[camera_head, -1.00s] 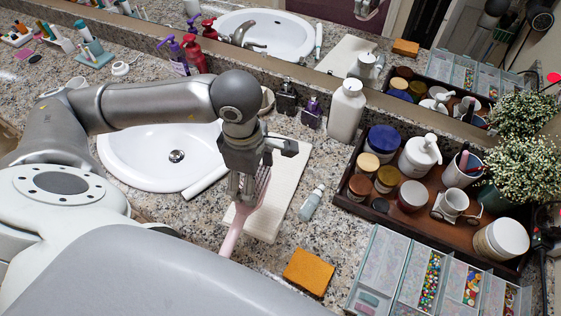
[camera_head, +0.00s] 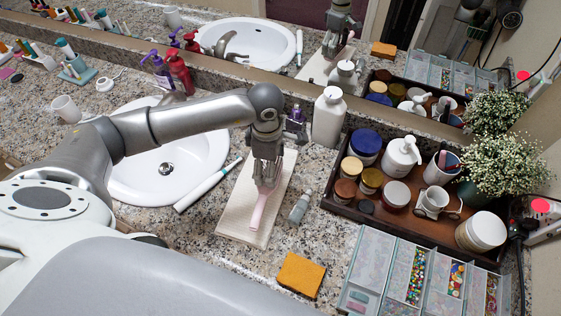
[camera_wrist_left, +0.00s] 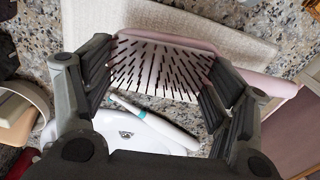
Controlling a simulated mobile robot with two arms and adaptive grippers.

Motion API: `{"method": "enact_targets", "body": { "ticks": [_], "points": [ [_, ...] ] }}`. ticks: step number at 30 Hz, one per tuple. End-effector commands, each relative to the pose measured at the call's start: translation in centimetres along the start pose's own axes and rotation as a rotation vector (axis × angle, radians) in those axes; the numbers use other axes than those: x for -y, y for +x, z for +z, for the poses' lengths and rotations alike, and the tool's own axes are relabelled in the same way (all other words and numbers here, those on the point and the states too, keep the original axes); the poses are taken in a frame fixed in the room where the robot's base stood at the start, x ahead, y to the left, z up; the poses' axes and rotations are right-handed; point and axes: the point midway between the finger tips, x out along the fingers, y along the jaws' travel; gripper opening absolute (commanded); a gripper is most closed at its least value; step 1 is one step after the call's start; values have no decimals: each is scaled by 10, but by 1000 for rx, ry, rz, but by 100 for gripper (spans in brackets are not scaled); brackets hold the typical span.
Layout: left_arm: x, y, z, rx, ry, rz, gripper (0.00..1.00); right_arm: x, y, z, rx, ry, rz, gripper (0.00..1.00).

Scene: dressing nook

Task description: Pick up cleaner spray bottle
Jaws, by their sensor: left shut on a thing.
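My left gripper (camera_head: 265,182) is shut on a pink hairbrush (camera_head: 258,212), whose handle points down over a cream ribbed mat (camera_head: 232,222). In the left wrist view the brush's bristled head (camera_wrist_left: 160,68) lies between the fingers (camera_wrist_left: 158,95). I cannot tell whether the brush touches the mat. A purple bottle with a trigger-like top (camera_head: 155,68) stands behind the sink, beside a red pump bottle (camera_head: 179,72). I cannot tell for certain which bottle is the cleaner spray. My right gripper is not in view.
A small pale bottle (camera_head: 300,207) lies right of the mat. A white wand (camera_head: 207,185) lies between the mat and sink (camera_head: 125,182). A tall white bottle (camera_head: 328,118), wooden tray of jars (camera_head: 335,196), bead boxes (camera_head: 372,262) and orange sponge (camera_head: 302,275) are to the right.

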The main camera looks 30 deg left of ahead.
Motion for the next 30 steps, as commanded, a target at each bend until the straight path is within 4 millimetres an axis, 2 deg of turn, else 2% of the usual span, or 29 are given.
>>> {"method": "enact_targets", "body": {
  "ticks": [13, 18, 30],
  "points": [
    [-25, 32, 4, -6, -10, -5, 53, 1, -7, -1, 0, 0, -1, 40],
    [-24, 52, 3, -8, -10, -5, 53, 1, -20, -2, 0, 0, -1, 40],
    [-24, 61, 2, -9, -9, -3, 53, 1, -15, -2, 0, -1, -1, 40]
  ]
}}
